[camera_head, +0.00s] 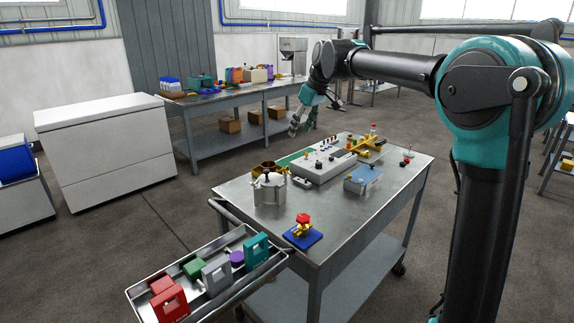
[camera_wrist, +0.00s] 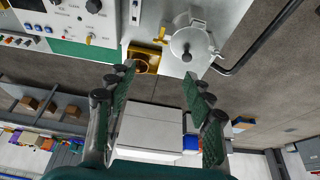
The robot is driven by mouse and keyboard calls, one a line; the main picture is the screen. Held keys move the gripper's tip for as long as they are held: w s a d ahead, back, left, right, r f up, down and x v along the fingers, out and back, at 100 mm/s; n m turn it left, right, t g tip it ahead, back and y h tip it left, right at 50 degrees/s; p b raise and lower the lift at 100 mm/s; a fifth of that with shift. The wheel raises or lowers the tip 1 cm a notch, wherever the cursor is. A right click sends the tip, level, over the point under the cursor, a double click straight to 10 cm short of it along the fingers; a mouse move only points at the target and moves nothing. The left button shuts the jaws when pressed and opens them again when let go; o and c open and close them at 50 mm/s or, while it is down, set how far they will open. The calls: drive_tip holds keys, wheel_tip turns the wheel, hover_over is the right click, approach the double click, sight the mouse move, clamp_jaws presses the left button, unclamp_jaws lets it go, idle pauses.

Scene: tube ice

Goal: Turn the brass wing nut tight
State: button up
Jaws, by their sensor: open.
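A grey metal pot with a flat lid and a dark knob (camera_head: 268,188) stands at the left of the steel cart. It also shows at the top of the wrist view (camera_wrist: 190,42). A small brass-yellow piece (camera_wrist: 161,36) sticks out at the pot's left side in the wrist view; it may be the wing nut, but it is too small to be sure. My gripper (camera_head: 303,130) hangs in the air beyond the cart's far edge. In the wrist view its two fingers (camera_wrist: 160,78) are wide apart with nothing between them, clear of the pot.
A brass cup (camera_wrist: 145,58) sits beside the pot. A control panel (camera_head: 320,163), a blue-grey box (camera_head: 362,179) and a red-topped brass valve on a blue base (camera_head: 302,232) share the cart. A tray of coloured blocks (camera_head: 145,299) adjoins the cart's left end.

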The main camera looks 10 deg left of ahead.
sight(287, 172)
drive_tip(key=x, duration=1.7)
drive_tip(key=shift+s+f, duration=0.1)
drive_tip(key=shift+f, duration=0.1)
drive_tip(key=c, duration=1.2)
